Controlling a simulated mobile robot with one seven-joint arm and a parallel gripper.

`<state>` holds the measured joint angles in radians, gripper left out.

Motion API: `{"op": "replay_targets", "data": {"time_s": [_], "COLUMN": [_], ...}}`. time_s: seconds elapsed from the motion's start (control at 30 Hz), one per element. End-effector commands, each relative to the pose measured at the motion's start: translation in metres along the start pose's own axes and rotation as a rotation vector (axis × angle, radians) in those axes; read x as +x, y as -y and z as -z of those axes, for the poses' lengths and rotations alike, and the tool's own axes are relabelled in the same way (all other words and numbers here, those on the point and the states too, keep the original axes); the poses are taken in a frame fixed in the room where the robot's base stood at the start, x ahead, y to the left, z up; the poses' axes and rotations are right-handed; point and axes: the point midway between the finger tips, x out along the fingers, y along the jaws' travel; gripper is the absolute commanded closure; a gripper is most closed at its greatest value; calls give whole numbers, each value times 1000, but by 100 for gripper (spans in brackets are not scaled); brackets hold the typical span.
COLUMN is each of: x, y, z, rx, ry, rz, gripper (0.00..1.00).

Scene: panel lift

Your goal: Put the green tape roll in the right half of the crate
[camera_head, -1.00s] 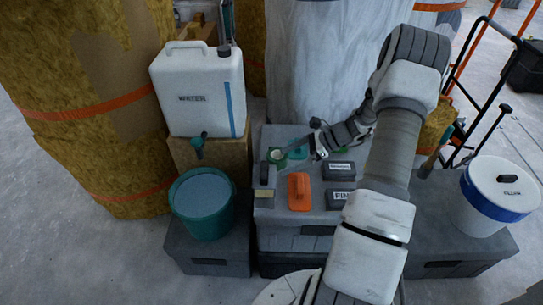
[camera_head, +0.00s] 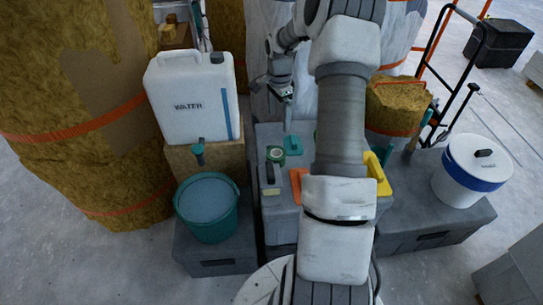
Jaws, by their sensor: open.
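The green tape roll (camera_head: 276,154) lies on the top of a grey box stack (camera_head: 280,222), near its back left corner. My gripper (camera_head: 287,97) is open and empty. It shows small and points down, behind and slightly right of the roll in the picture, apart from it. My arm covers much of the box top's right side. I cannot make out for certain which container is the crate.
A green trowel-like tool (camera_head: 293,146), a dark-handled tool (camera_head: 270,178) and a partly hidden orange tool (camera_head: 296,185) lie near the roll. A white water can (camera_head: 192,100), green bucket (camera_head: 208,207), yellow object (camera_head: 378,173) and white tub (camera_head: 472,170) stand around.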

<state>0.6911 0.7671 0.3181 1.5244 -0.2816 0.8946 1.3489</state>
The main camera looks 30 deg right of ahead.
Motion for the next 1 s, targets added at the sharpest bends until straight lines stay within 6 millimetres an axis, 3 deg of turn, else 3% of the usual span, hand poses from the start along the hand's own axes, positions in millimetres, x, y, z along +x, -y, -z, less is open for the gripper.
{"op": "replay_targets", "data": {"time_s": [0.5, 0.8, 1.0], "x": [103, 127, 157], "y": [-1, -1, -4], "z": [-1, -2, -10], "rx": [-1, -1, -1], "ry": [2, 0, 3], "rz": [-2, -2, -1], "gripper": [0, 0, 0]}}
